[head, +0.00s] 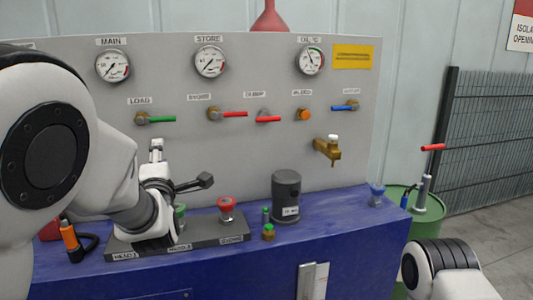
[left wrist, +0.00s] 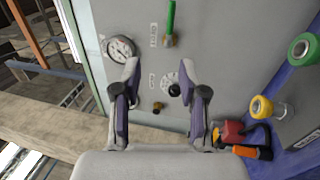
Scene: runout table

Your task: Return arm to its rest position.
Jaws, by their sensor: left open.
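My left arm comes in from the left in the head view. My left gripper (head: 182,166) is over the back left of the blue bench, in front of the grey panel (head: 235,150). Its two fingers are spread and nothing is between them. In the left wrist view the same gripper (left wrist: 159,80) shows both fingers apart, with the panel behind them. My right arm shows only as a white and black link at the bottom right of the head view. My right gripper is not in view.
The bench (head: 230,276) holds a grey block (head: 210,239) with coloured buttons under my left gripper, a dark cylinder (head: 286,190) and an orange-and-black item (head: 70,238). Valve handles, a brass tap (head: 328,150) and gauges line the panel. A green barrel (head: 425,213) stands right.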

